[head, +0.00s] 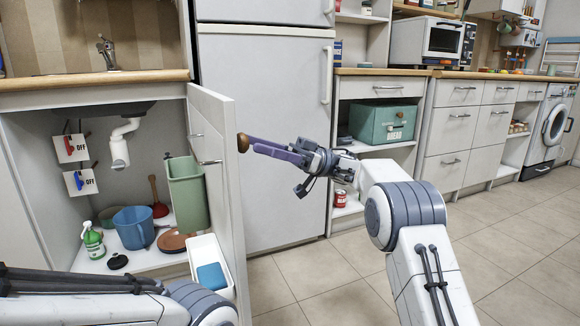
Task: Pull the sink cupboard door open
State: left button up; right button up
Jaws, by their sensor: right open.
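The sink cupboard door (222,190) is white and stands swung out at the right side of the open sink cupboard, in front of the fridge. Its near edge points toward me. A small metal bar (210,162) shows on the face turned to the cupboard. My right gripper (248,146) is open and empty, with long purplish fingers and a brown end.
Inside the cupboard are a green bin (187,195), a blue bucket (134,228), a spray bottle (92,240) and a plunger (158,198). A white container (212,262) stands near the door. The fridge (263,130) is behind the door. Tiled floor (340,275) is clear to the right.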

jog(key=b+v, duration=0.6)
jog(key=v, duration=0.2)
jog(key=shift+d, duration=0.25)
jog(key=shift+f, duration=0.1)
